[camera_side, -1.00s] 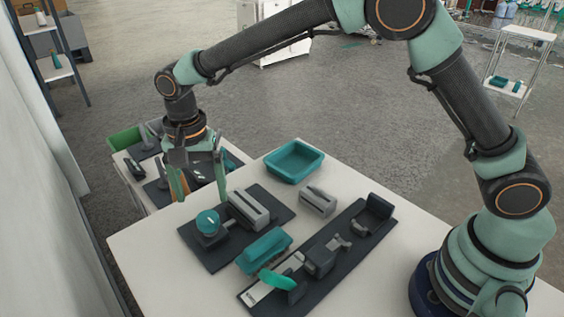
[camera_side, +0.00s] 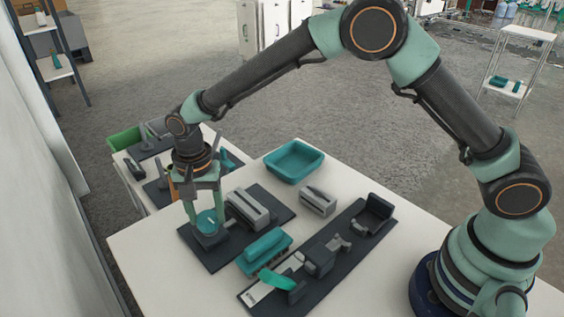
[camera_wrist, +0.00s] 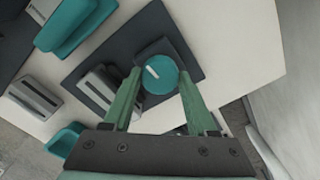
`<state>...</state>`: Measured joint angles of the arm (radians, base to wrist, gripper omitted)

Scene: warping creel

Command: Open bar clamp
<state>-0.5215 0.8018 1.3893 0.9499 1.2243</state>
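A round teal knob (camera_side: 208,224) with a white mark on top sits on a dark block at the front left of a dark plate (camera_side: 270,200). A grey slotted block (camera_side: 247,208) stands beside it on the plate. My gripper (camera_side: 207,213) points down over the knob, with one finger on either side. In the wrist view the knob (camera_wrist: 160,75) lies between the spread fingertips; I cannot tell whether they touch it. A long dark base (camera_side: 355,238) carries a sliding block (camera_side: 319,259) and a bright teal lever (camera_side: 278,279). Which fixture is the bar clamp is not clear.
A teal ribbed block (camera_side: 263,248) lies between the two fixtures. A small grey block (camera_side: 318,201) and an open teal tray (camera_side: 293,161) stand farther back on the white table (camera_side: 150,250). A second table with a green bin (camera_side: 124,138) stands behind at left.

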